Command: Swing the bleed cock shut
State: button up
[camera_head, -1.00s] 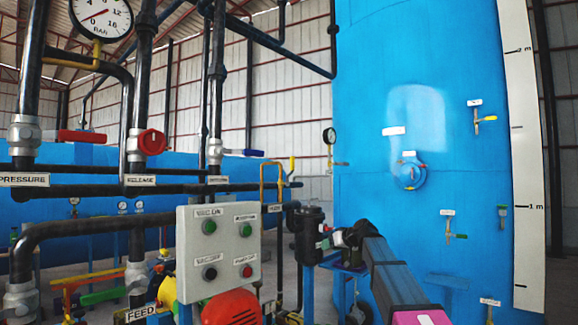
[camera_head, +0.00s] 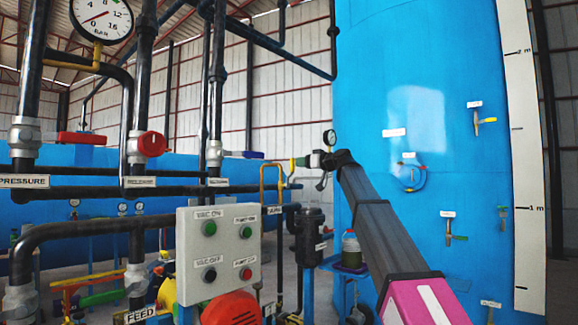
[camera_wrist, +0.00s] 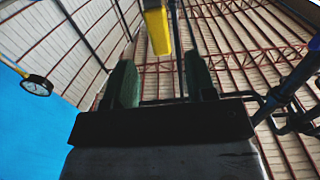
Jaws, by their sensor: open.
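The bleed cock's yellow lever (camera_head: 291,166) stands upright at the end of the bent yellow pipe (camera_head: 270,166), above a small label too blurred to read surely. My gripper (camera_head: 302,161) is at the lever's right side, pointing left at it. In the wrist view my gripper (camera_wrist: 161,78) is open, with a dark green finger on either side. The yellow lever (camera_wrist: 156,30) shows ahead of the gap, roughly in line with it. The valve body below the lever is mostly hidden.
A small gauge (camera_head: 329,137) stands just above and right of my gripper, by the blue tank (camera_head: 455,95); it also shows in the wrist view (camera_wrist: 37,85). A button box (camera_head: 218,254) and black pipes stand to the left.

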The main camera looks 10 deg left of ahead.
aim_at(294, 163)
jog(key=x, duration=0.8)
jog(key=shift+w+a, duration=0.15)
jog(key=shift+a, duration=0.15)
grip_shut()
